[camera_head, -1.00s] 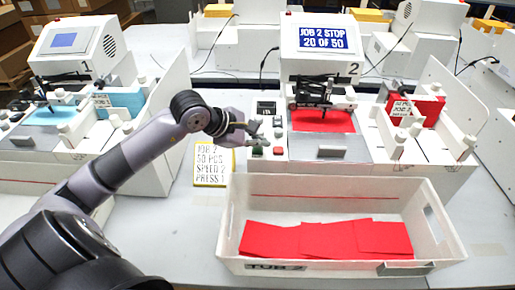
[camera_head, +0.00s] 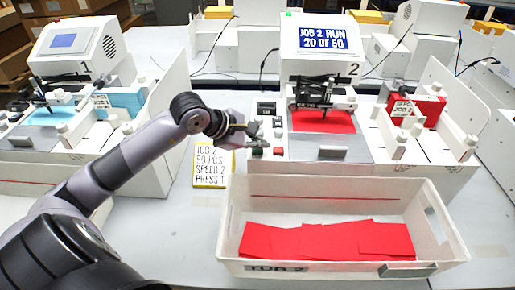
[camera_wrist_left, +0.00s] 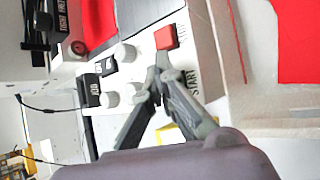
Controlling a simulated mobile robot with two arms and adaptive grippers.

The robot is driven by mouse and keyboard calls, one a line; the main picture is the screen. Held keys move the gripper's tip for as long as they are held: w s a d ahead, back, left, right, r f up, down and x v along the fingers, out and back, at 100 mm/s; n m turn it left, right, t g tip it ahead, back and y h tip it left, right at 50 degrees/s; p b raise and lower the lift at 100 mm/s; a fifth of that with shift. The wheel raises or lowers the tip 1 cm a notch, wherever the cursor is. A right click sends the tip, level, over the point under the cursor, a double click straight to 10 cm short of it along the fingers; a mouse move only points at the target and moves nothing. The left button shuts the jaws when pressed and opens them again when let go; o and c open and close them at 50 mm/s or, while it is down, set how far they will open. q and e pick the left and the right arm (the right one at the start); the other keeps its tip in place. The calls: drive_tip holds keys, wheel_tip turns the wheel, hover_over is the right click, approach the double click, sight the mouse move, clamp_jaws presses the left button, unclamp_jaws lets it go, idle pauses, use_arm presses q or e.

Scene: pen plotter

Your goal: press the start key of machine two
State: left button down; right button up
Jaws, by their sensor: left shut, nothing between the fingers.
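Machine two (camera_head: 318,70) stands at the back centre, its display (camera_head: 323,38) reading "JOB 2 RUN 20 OF 50". A small green light (camera_head: 288,13) shows on its top left. The green start key (camera_head: 256,151) is on its front left, beside a red key (camera_head: 278,151). My left gripper (camera_head: 254,132) is shut, its fingertips just over the green key; I cannot tell if they touch it. In the left wrist view the shut fingertips (camera_wrist_left: 163,73) hide the green key, next to the printed START label and the red key (camera_wrist_left: 166,37). My right gripper is out of view.
A white bin (camera_head: 340,187) with red sheets (camera_head: 328,240) stands in front of machine two. A yellow-edged job card (camera_head: 211,167) lies left of it. Machine one (camera_head: 75,55) is at the left. Bare table shows left of the bin.

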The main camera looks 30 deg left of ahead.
sight(258, 152)
use_arm(q)
drive_tip(key=shift+r, duration=0.8)
drive_tip(key=shift+r+p, duration=0.1)
drive_tip(key=shift+p, duration=0.2)
drive_tip(key=shift+r+p, duration=1.15)
drive_tip(key=shift+r, duration=1.3)
drive_tip(key=shift+f, duration=0.1)
